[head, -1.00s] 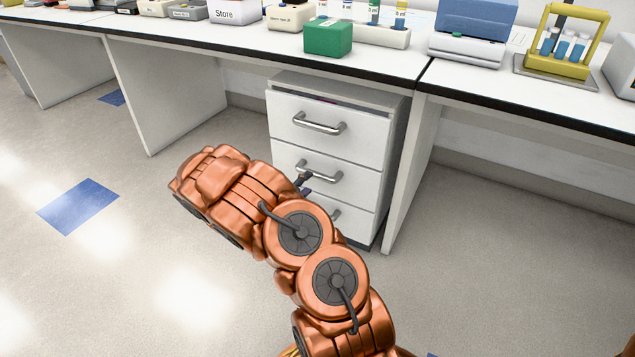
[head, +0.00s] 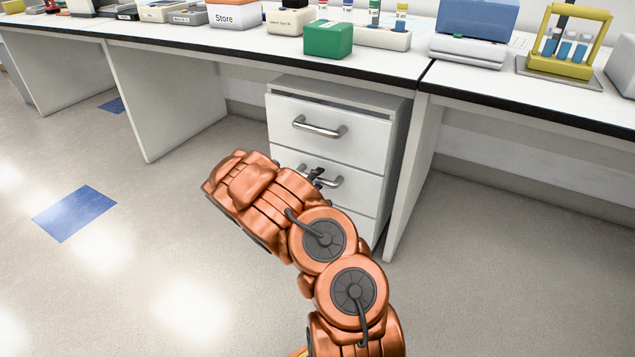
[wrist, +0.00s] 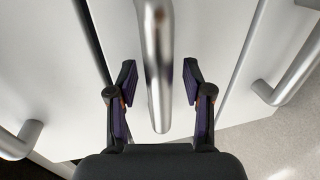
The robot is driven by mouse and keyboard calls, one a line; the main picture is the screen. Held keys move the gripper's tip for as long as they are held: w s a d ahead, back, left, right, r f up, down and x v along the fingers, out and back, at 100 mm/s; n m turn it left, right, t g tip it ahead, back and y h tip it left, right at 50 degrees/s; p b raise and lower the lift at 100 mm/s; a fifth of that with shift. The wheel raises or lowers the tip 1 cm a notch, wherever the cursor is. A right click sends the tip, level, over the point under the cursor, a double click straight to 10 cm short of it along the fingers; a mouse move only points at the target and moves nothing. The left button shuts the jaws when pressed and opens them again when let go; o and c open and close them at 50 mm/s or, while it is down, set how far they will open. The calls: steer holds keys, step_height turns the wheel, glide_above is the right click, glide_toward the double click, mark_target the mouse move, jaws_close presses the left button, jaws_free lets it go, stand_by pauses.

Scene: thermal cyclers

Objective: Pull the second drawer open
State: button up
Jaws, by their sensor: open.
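The white drawer cabinet (head: 397,150) stands under the bench with three drawers. The second drawer (head: 362,184) is the middle one and looks shut; its metal bar handle (head: 334,181) is partly hidden by my arm in the head view. My gripper (head: 317,174) is at this handle. In the wrist view, my gripper (wrist: 158,78) is open, with one finger on each side of the handle (wrist: 158,85). Gaps show between the bar and both fingers, so it is not clamped.
The top drawer handle (head: 320,127) is above my gripper. The lowest drawer is mostly hidden behind my arm. The bench top (head: 380,64) overhangs the cabinet, and a bench side panel (head: 408,180) stands close on its right. The floor in front is clear.

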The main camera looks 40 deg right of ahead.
steer(key=shift+c, duration=0.5)
jaws_close()
